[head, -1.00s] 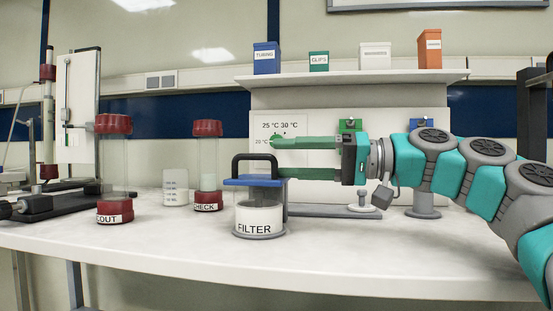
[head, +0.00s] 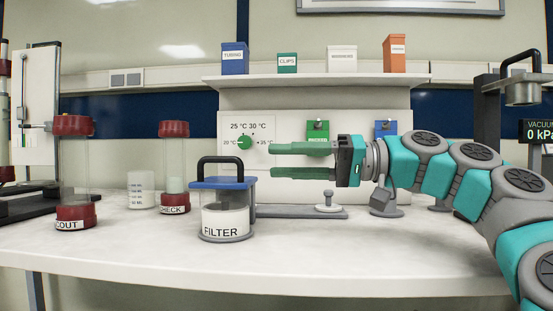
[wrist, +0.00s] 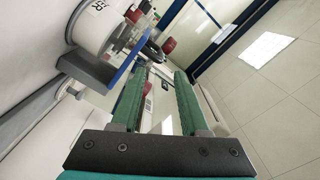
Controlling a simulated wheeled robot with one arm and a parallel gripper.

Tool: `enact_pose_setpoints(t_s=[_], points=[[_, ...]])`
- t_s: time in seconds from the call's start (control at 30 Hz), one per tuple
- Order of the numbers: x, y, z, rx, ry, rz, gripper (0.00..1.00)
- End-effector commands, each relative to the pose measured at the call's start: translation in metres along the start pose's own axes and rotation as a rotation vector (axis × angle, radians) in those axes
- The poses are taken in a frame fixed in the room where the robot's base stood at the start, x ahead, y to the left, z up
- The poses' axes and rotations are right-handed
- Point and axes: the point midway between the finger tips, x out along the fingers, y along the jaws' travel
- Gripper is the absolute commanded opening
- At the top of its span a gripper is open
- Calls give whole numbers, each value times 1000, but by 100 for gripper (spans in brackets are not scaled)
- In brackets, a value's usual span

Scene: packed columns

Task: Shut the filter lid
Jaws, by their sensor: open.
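The filter jar (head: 225,221) is a clear and white pot labelled FILTER, standing on the bench. Its blue lid (head: 223,183) with a black loop handle (head: 221,160) lies over the jar's top and looks about level. I cannot tell whether it is fully seated. My gripper (head: 271,160) is open and empty, its green fingers pointing left, one above the other, just right of the handle and apart from it in the picture. In the wrist view, my gripper (wrist: 161,70) has a clear gap between its fingers; the filter jar (wrist: 95,25) and blue lid edge (wrist: 125,66) are at upper left.
Red-capped SCOUT (head: 74,175) and CHECK (head: 174,170) columns and a beaker (head: 141,190) stand left of the jar. Behind my gripper are a white panel with a green dial (head: 244,142) and a shelf (head: 320,80) with boxes. The front bench is clear.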

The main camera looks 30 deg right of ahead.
Motion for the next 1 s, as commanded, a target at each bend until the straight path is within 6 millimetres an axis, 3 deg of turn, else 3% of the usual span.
enact_pose_setpoints(t_s=[1.0], points=[[-64, -1, -1, 1, 2, 0, 45]])
